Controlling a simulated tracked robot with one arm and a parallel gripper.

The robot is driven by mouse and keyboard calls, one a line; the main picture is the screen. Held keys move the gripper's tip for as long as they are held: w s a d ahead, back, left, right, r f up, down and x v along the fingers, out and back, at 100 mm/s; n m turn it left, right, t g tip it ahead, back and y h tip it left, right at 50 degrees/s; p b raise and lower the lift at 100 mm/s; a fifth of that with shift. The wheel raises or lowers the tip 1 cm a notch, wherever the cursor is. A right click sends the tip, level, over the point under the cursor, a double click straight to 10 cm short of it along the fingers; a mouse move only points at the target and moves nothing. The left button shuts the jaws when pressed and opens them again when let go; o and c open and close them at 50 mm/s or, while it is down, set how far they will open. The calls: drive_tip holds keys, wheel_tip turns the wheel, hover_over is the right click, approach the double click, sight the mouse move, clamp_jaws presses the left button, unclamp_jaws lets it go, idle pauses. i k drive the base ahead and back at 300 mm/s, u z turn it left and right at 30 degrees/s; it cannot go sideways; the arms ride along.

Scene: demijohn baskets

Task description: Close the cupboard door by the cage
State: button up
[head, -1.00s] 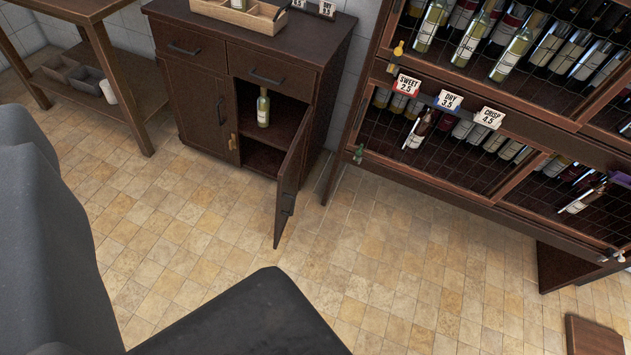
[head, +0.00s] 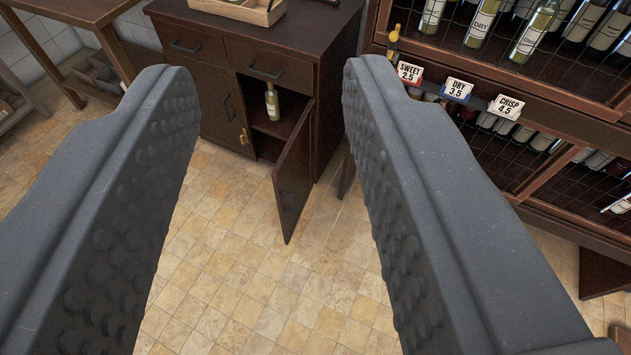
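The dark wooden cupboard (head: 222,88) stands against the wall at the upper middle, with two drawers above its doors. Its right door (head: 292,182) stands open, swung out into the room. Its left door is shut. A pale bottle (head: 272,101) stands inside on a shelf. The cage (head: 520,62), a dark wire-fronted wine rack, is right of the cupboard. My gripper (head: 252,85) is open and empty. Its two grey, studded fingers frame the cupboard in the picture, apart from the door, and the right finger hides part of the cage.
A wooden tray (head: 240,10) lies on the cupboard top. A wooden table (head: 75,40) with a lower shelf stands to the left. Price cards SWEET, DRY and CRISP hang on the cage's front. The tiled floor (head: 270,275) before the open door is clear.

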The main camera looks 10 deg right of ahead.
sight(292, 175)
drive_tip(key=z, duration=0.1)
drive_tip(key=i, duration=1)
drive_tip(key=u, duration=0.1)
